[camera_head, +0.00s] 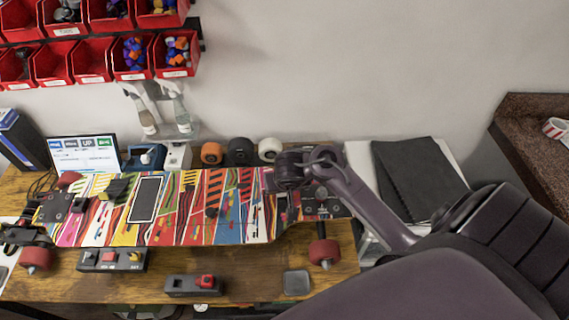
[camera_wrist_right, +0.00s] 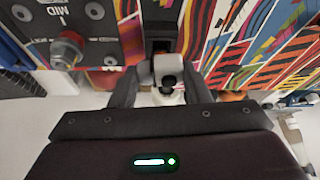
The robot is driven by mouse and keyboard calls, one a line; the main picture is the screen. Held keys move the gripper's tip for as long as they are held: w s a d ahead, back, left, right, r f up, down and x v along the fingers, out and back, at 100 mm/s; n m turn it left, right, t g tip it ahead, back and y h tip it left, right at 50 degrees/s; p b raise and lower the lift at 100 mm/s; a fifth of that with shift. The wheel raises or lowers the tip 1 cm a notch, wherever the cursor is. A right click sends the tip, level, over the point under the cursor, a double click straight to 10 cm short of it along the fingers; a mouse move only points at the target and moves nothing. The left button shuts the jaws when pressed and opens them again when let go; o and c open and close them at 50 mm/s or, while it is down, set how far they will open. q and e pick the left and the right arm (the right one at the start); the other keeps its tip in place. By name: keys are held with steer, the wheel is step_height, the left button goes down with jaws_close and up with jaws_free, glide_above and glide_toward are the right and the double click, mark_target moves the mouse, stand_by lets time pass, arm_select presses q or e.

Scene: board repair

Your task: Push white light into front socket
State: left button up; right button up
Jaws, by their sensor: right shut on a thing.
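My right gripper (camera_wrist_right: 167,88) is shut on the white light (camera_wrist_right: 168,70), a small pale piece with a dark round centre. It holds the light at a dark slot (camera_wrist_right: 161,32) in the striped board, which appears to be the front socket. I cannot tell how far in the light sits. In the head view my right gripper (camera_head: 277,181) is over the right end of the colourful skateboard (camera_head: 225,205), and it hides the light and socket there. My left gripper is not in view.
A dark plate marked MID (camera_wrist_right: 50,22) with a metal and red part is beside the socket. Red wheels (camera_head: 324,252) are at the board's ends. Spare wheels (camera_head: 212,153) stand behind. Two dark holders (camera_head: 112,259) (camera_head: 193,285) are in front. A dark folder (camera_head: 418,180) lies right.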

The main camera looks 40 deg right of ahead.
steer(key=shift+p, duration=0.3)
stand_by(0.6)
steer(key=shift+f, duration=0.35)
stand_by(0.5)
steer(key=shift+f, duration=0.15)
stand_by(0.6)
steer(key=shift+f+b, duration=0.4)
steer(key=shift+f, duration=0.15)
stand_by(0.7)
steer(key=o, duration=1.4)
steer(key=shift+c, duration=0.2)
steer(key=shift+r, duration=0.2)
steer(key=shift+r+p, duration=1.3)
steer(key=shift+p, duration=0.5)
